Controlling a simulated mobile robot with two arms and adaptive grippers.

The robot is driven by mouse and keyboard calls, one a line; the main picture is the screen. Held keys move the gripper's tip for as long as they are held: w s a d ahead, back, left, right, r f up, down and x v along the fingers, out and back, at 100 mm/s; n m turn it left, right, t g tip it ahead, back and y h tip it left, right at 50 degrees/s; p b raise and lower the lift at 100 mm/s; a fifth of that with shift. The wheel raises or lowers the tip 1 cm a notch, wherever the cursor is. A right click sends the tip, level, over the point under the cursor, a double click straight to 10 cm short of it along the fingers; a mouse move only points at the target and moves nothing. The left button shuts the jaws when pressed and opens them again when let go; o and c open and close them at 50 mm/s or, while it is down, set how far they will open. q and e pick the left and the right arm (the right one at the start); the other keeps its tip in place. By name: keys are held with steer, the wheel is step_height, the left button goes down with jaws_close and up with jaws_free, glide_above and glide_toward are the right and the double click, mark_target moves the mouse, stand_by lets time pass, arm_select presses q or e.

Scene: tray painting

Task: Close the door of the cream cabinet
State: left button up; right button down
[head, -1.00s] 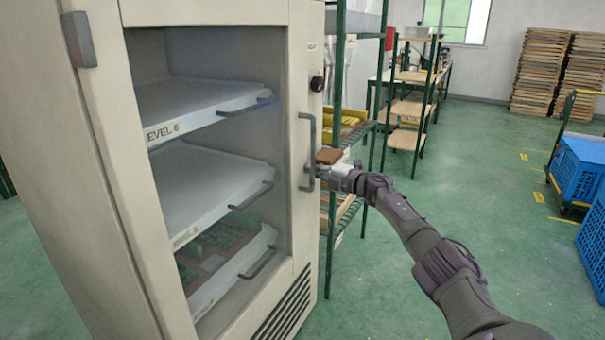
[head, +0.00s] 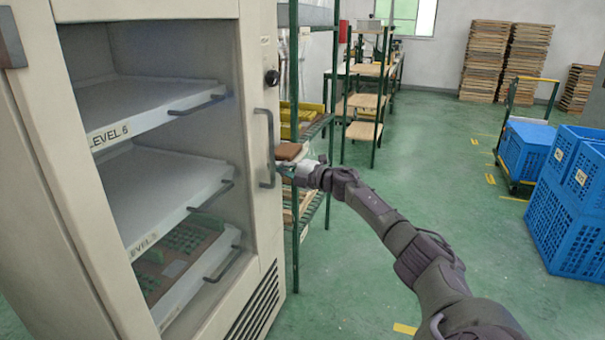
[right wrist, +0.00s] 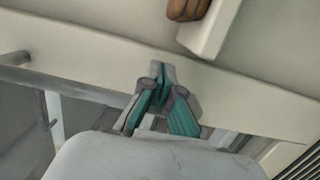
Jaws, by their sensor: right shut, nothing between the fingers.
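The cream cabinet (head: 258,215) stands at the left in the head view. Its door has a wide window and a grey vertical handle (head: 266,148) on the right-hand upright, below a dark round knob (head: 271,78). The door looks flush with the cabinet front, but I cannot tell whether a small gap is left. My right gripper (head: 284,172) is just right of the handle, close to the door; contact is unclear. In the right wrist view my right gripper (right wrist: 158,74) is shut and empty in front of a cream surface. My left gripper is not in view.
Behind the window are a white LEVEL 6 tray (head: 165,120) and more trays below. A green-framed rack (head: 296,215) stands right behind the cabinet. Blue crates (head: 566,205) are at the right. Green floor is open between them.

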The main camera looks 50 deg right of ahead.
steer(key=v, duration=1)
steer(key=shift+d, duration=0.2)
